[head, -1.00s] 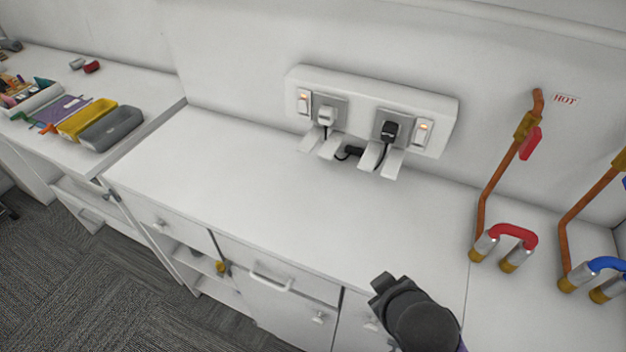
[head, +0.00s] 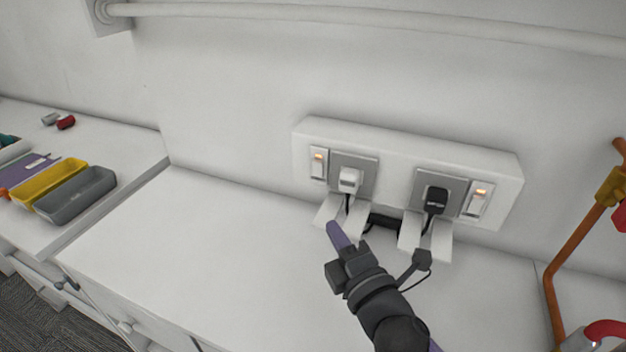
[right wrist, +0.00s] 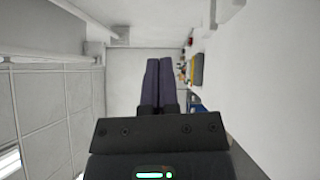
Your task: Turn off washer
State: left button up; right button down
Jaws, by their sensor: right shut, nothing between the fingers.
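A white socket panel (head: 395,152) is fixed to the wall above the counter. A white plug (head: 349,181) sits in the left socket and a black plug (head: 436,200) in the right one. My right gripper (head: 335,230) is in front of the panel, below the left socket, shut and empty. Its purple fingers also show together in the right wrist view (right wrist: 159,85). The washer is not in view, nor is my left gripper.
The white counter (head: 220,250) is mostly clear. A copper pipe (head: 580,245) with a valve rises at the right. A yellow tray (head: 52,180) and a grey tray (head: 76,196) stand on the left counter. A white pipe (head: 370,22) runs along the wall above.

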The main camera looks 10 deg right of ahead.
send_near(317, 169)
jog(key=w+a, duration=0.4)
jog(key=w+d, duration=0.1)
jog(key=w+d+r, duration=0.1)
jog(key=shift+w+r+b, duration=0.1)
jog(key=shift+w+b, duration=0.25)
jog(key=shift+w, duration=0.05)
pick_arm(q)
jog(key=shift+f, duration=0.35)
jog(key=shift+d, duration=0.1)
